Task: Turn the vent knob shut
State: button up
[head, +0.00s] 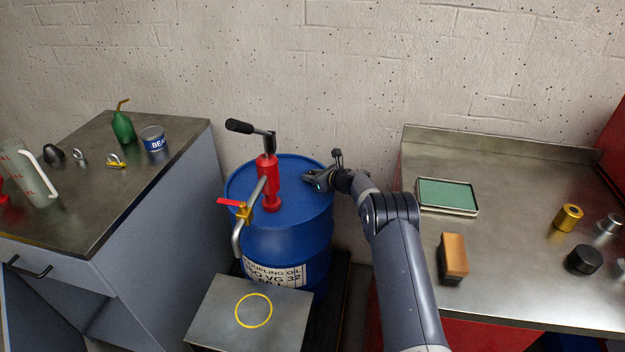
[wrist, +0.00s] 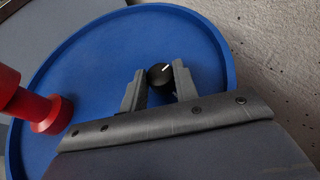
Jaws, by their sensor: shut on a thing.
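The vent knob (wrist: 160,76) is a small black round knob with a white pointer line, on the blue drum lid. In the wrist view the line points to the upper right. My gripper (wrist: 158,80) has one finger on each side of the knob and is shut on it. In the head view my gripper (head: 316,181) is over the right part of the drum lid (head: 295,214), and the knob is hidden there by the gripper. The blue drum (head: 285,247) stands upright with an oil label on its front.
A red hand pump (head: 267,168) with a black lever and a brass tap (head: 243,214) rises from the lid, left of my gripper. A steel stand (head: 215,310) with a yellow ring is in front. Benches flank the drum; the wall is close behind.

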jog(key=shift+r, duration=0.1)
jog(key=o, duration=1)
jog(key=shift+c, duration=0.2)
jog(key=shift+s, duration=0.1)
jog(key=shift+b+v, duration=0.45)
jog(key=shift+v, duration=3.25)
jog(key=shift+p+x, duration=0.5)
jog(key=shift+x, duration=3.25)
